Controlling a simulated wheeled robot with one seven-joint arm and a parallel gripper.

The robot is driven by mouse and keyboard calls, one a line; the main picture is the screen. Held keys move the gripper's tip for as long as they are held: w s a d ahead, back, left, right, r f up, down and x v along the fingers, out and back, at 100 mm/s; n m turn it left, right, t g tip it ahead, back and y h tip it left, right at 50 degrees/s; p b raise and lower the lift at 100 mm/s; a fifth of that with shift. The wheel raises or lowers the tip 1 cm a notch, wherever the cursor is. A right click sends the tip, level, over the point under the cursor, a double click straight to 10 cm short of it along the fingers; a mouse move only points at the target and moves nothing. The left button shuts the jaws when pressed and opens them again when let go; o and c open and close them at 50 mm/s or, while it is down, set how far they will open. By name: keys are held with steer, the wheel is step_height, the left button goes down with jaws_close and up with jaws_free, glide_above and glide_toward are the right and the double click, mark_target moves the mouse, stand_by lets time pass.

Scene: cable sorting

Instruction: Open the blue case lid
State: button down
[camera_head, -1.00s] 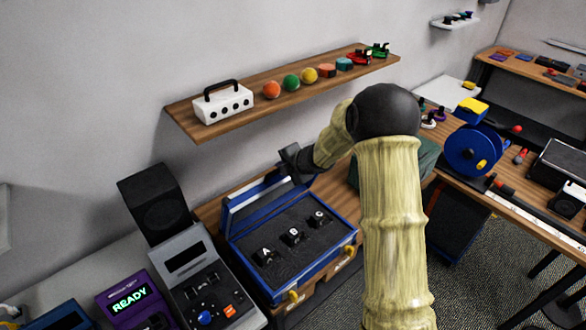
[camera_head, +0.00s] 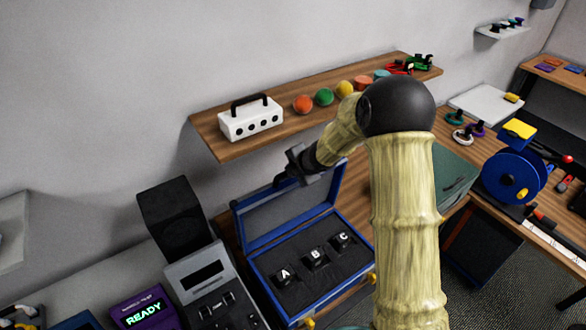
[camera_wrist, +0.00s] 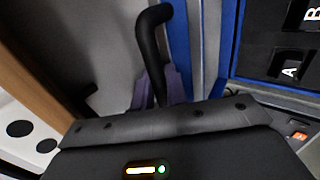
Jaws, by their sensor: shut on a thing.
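The blue case (camera_head: 262,285) stands open on the bench in the head view. Its lid (camera_head: 268,218) is raised at the back, with its grey inner face and blue rim showing. Black foam inside holds black blocks marked A (camera_head: 285,275), B (camera_head: 316,259) and C (camera_head: 343,241). My gripper (camera_head: 284,180) is at the lid's upper edge, shut on the lid. In the wrist view the dark fingers (camera_wrist: 157,88) overlap the lid's blue edge (camera_wrist: 179,35); the exact contact is partly hidden.
A wooden shelf (camera_head: 225,150) with a white box (camera_head: 250,120) and coloured balls is just above and behind the lid. A black speaker (camera_head: 172,222) and grey device (camera_head: 205,285) stand left of the case. A green case (camera_head: 450,165) is to the right.

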steer(key=shift+s, duration=0.1)
steer(key=c, duration=1.5)
jaws_free()
steer(key=shift+o, duration=0.2)
steer(key=shift+f, duration=0.1)
steer(key=shift+d, duration=0.1)
steer(key=shift+s, duration=0.2)
steer(key=shift+s+d+r, duration=0.15)
steer(key=shift+d+r, duration=0.05)
steer(key=shift+r, duration=0.25)
steer(key=p+v, duration=0.5)
steer(key=v, duration=1.1)
steer(key=shift+s+r, duration=0.15)
steer(key=shift+r, duration=0.1)
